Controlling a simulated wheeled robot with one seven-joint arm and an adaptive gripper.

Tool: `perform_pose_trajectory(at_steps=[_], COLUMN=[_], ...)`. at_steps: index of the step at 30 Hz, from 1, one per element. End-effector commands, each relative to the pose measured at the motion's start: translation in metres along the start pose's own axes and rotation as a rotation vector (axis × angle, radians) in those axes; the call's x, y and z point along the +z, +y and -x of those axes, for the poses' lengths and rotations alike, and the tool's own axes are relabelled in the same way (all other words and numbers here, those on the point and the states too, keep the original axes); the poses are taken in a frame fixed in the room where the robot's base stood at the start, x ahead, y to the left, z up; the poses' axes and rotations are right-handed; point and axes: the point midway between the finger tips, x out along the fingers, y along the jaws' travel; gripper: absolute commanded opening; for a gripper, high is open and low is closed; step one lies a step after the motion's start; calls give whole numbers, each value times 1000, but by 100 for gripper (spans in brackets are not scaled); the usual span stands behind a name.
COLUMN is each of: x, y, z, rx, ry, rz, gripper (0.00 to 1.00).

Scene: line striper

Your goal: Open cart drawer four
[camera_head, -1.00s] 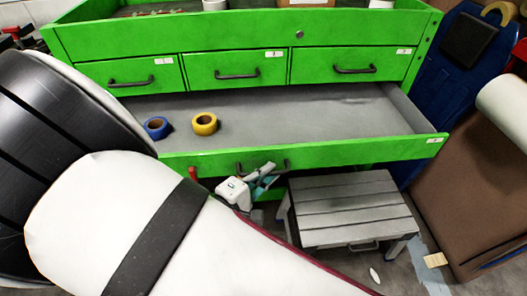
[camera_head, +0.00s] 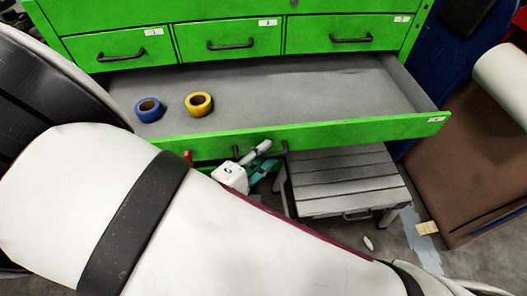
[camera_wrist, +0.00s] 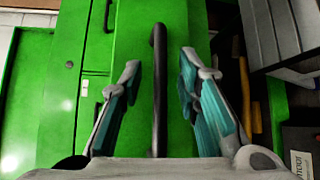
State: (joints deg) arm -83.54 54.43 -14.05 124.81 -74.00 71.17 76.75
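A green tool cart has a wide drawer below a row of three small shut drawers. The wide drawer (camera_head: 345,134) stands well open, its grey floor showing; its label is too small to read. Its dark bar handle is partly hidden by my gripper in the head view. My gripper (camera_head: 262,160) is low at the drawer's front, by the handle. In the wrist view, the handle (camera_wrist: 159,90) runs lengthwise between the two teal-padded fingers of my gripper (camera_wrist: 160,88). The fingers are apart, with a visible gap on each side of the bar.
A blue tape roll (camera_head: 149,109) and a yellow tape roll (camera_head: 199,104) lie inside the drawer. A grey slatted step stool (camera_head: 345,180) stands under its right part. A brown padded board (camera_head: 480,165) is at the right.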

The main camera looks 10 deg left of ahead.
Motion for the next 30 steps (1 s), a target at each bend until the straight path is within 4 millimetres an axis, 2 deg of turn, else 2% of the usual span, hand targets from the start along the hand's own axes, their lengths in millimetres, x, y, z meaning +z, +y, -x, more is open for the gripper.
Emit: perform_pose_trajectory(at_steps=[8, 11, 21, 24, 30], x=[0, -1, -1, -1, 0], y=[0, 0, 0, 0, 0], z=[8, 22, 90, 104, 119], rx=[-1, -1, -2, -1, 0], ry=[1, 3, 3, 2, 0], rz=[-2, -2, -2, -1, 0], gripper=[30, 30, 30, 30, 30])
